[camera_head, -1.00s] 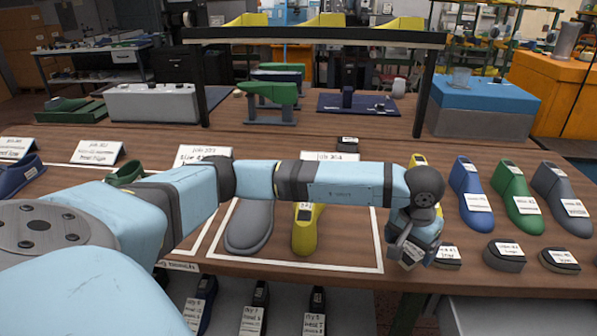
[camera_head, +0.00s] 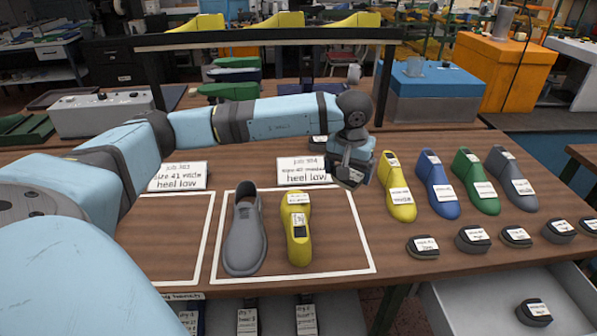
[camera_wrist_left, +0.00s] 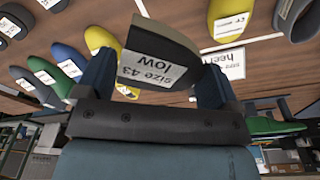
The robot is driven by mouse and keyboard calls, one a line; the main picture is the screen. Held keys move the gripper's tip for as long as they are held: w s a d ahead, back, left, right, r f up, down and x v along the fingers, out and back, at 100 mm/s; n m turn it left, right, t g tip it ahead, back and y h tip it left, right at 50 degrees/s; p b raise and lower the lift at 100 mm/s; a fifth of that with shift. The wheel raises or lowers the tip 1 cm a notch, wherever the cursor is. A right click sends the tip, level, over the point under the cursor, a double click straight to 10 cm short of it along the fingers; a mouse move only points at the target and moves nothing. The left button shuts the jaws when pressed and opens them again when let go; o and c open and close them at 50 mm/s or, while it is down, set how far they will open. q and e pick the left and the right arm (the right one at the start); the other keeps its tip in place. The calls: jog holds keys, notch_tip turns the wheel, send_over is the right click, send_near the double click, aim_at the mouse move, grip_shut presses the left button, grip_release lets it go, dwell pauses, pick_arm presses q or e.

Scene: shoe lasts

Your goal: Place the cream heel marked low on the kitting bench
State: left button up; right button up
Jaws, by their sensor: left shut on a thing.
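My left gripper (camera_head: 350,178) hangs above the bench near the back right corner of the right-hand white outlined area. It is shut on the cream heel (camera_wrist_left: 165,45), whose label reads "size 43 low" in the left wrist view. The heel is between both fingers, clear of the bench; in the head view it is mostly hidden by the gripper. The kitting bench (camera_head: 400,275) is brown wood with white outlined areas. In the right-hand area lie a grey shoe piece (camera_head: 245,235) and a yellow last (camera_head: 297,240). My right gripper is out of view.
A card reading "heel low" (camera_head: 304,171) stands behind that area. Yellow, blue, green and grey lasts (camera_head: 437,185) stand to its right, with several dark heels (camera_head: 472,240) in front. A dark shelf frame (camera_head: 265,38) spans the back. The outlined area's right part is bare.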

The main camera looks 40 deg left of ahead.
pick_arm(q)
jog(key=p, duration=0.2)
send_over(340, 234)
notch_tip(340, 234, down, 15)
jog(key=shift+s+f, duration=0.1)
jog(key=shift+f, duration=0.1)
notch_tip(340, 234, down, 4)
jog(key=shift+r, duration=0.1)
jog(key=shift+f, duration=0.3)
